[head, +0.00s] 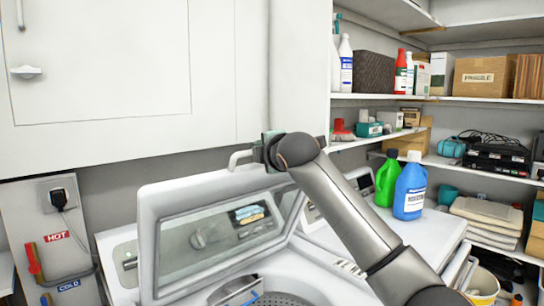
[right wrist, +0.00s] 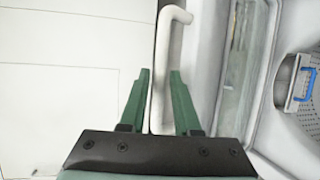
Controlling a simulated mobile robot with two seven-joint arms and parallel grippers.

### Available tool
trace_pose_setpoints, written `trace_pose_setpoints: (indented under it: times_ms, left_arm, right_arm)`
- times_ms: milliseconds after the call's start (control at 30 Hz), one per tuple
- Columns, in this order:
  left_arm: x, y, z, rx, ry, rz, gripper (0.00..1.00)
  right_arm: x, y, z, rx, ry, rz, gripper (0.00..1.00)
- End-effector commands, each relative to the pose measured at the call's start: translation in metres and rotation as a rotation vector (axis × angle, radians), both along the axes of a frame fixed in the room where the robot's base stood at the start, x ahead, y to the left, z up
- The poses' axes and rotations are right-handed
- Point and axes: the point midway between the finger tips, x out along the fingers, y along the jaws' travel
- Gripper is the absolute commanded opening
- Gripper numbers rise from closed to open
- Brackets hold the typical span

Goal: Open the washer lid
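The washer lid (head: 215,215) is a white frame with a dark glass pane, raised steeply above the washer's drum opening (head: 285,298). A curved white handle (head: 240,157) sticks out at its top edge. My right gripper (head: 264,148) is at the handle's right end, with the arm coming in from the right. My left gripper is in neither view.
White cabinets (head: 95,60) hang above and behind the lid. A green bottle (head: 387,180) and a blue bottle (head: 410,188) stand on the white top at the right. Loaded shelves (head: 462,100) fill the right side. A wall outlet and hoses are at the far left.

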Motion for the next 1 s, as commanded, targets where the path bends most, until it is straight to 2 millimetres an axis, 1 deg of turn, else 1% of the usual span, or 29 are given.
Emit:
trace_pose_setpoints:
  times_ms: [33,100,267,400,633,800,1000]
  left_arm:
    - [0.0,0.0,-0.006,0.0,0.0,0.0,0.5]
    - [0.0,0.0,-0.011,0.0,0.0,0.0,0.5]
    - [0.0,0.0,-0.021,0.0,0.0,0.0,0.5]
    - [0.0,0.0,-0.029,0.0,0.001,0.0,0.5]
    - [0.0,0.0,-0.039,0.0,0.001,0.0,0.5]
    - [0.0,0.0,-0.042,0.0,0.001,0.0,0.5]
    - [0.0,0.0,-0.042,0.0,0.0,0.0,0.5]
  right_arm:
    - [-0.005,-0.002,-0.002,0.001,-0.002,0.0,0.31]
    - [-0.013,-0.004,-0.002,0.001,-0.003,0.0,0.31]
    - [-0.035,-0.011,0.003,0.0,-0.003,-0.001,0.31]
    - [-0.057,-0.016,0.007,0.001,-0.003,-0.001,0.31]
    - [-0.089,-0.025,0.014,0.0,-0.002,-0.001,0.31]
    - [-0.103,-0.028,0.017,0.0,0.001,0.0,0.31]
    - [-0.106,-0.029,0.019,-0.001,0.002,-0.001,0.31]
